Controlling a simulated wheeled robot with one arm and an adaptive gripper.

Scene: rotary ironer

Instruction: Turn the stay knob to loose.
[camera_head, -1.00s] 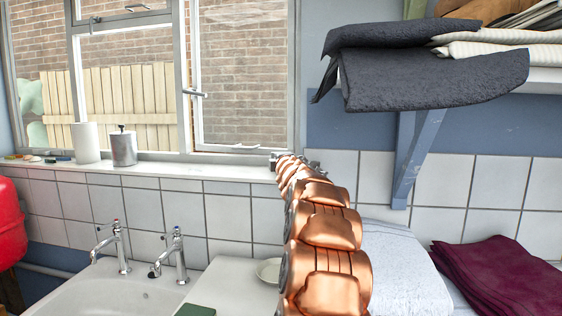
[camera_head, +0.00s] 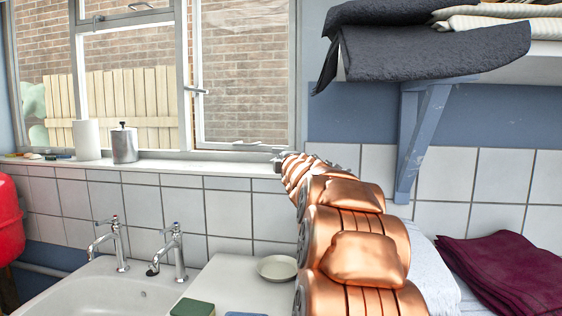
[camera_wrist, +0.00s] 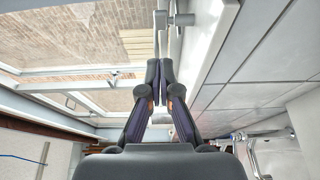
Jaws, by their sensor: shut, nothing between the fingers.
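In the wrist view, a small grey metal fitting (camera_wrist: 178,19), which looks like the stay knob, sits beyond my fingertips near the top, beside the white sill. A thin bar runs from it toward my fingers. My gripper (camera_wrist: 159,64) has its dark fingers together, empty, and points at the fitting. A gap seems to remain between them; contact is not visible. In the head view, the end of my gripper (camera_head: 281,157) is small, at the right end of the sill by the window frame. The knob cannot be made out there, and its setting is not readable.
The open window (camera_head: 235,75) is behind the sill (camera_head: 190,167). A metal canister (camera_head: 124,146) and white roll (camera_head: 87,140) stand on the sill. Two taps (camera_head: 175,250) rise over the sink. A shelf bracket (camera_head: 422,135) and dark towels (camera_head: 430,55) are right of my arm.

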